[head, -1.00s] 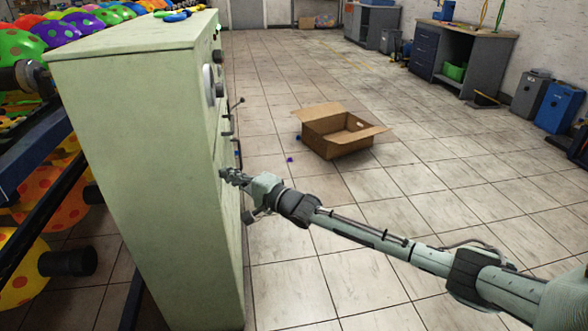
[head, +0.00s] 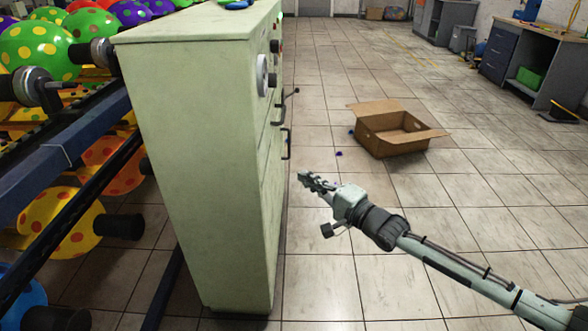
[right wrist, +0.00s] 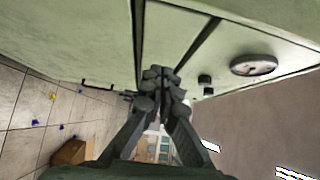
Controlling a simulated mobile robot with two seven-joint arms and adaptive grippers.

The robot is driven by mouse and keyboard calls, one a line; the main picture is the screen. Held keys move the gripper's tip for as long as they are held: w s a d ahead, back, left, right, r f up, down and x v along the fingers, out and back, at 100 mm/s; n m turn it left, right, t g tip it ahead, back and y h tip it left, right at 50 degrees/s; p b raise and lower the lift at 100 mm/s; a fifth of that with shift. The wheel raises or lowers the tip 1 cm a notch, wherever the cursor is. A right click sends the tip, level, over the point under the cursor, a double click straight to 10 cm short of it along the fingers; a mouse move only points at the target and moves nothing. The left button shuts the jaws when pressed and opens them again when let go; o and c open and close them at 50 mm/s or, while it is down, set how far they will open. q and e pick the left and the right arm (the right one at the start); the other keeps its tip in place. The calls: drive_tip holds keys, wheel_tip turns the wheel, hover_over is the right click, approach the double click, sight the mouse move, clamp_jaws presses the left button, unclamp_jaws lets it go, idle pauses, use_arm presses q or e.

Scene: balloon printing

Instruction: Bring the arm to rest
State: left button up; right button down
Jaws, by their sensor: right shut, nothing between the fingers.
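My right arm reaches in from the lower right of the head view. Its gripper (head: 318,182) is shut and empty, in the air to the right of the pale green cabinet (head: 200,160), with a gap between them. In the right wrist view the gripper (right wrist: 160,78) has its fingers together, and the cabinet (right wrist: 70,40) with its round knob (right wrist: 254,65) and dark handles fills much of the upper part. My left gripper does not show in either view.
An open cardboard box (head: 395,140) stands on the tiled floor beyond my gripper, with small blue bits near it. A rack of dotted balloons (head: 50,50) is left of the cabinet. Workbenches (head: 525,65) line the right wall.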

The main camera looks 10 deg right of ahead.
drive_tip(key=s+d+f+n+g+h, duration=0.1)
drive_tip(key=s+f+n+g+h, duration=0.25)
drive_tip(key=s+f, duration=0.6)
drive_tip(key=s+d+f+n+g+h, duration=0.1)
drive_tip(key=s+f+n+g+h, duration=0.35)
drive_tip(key=f, duration=0.75)
drive_tip(key=s+d+f+n+g, duration=0.1)
drive_tip(key=s+d+f+n, duration=0.1)
drive_tip(key=s, duration=0.5)
drive_tip(key=s+d+f+n+g+h, duration=0.1)
drive_tip(key=s+d+f+n+g, duration=0.1)
drive_tip(key=s+f, duration=0.2)
drive_tip(key=s+d+f+n+g+h, duration=0.1)
drive_tip(key=s+f, duration=0.3)
drive_tip(key=s, duration=0.7)
drive_tip(key=shift+d+n+g, duration=0.4)
drive_tip(key=shift+d, duration=0.1)
drive_tip(key=shift+w+a, duration=0.1)
drive_tip(key=shift+a, duration=0.05)
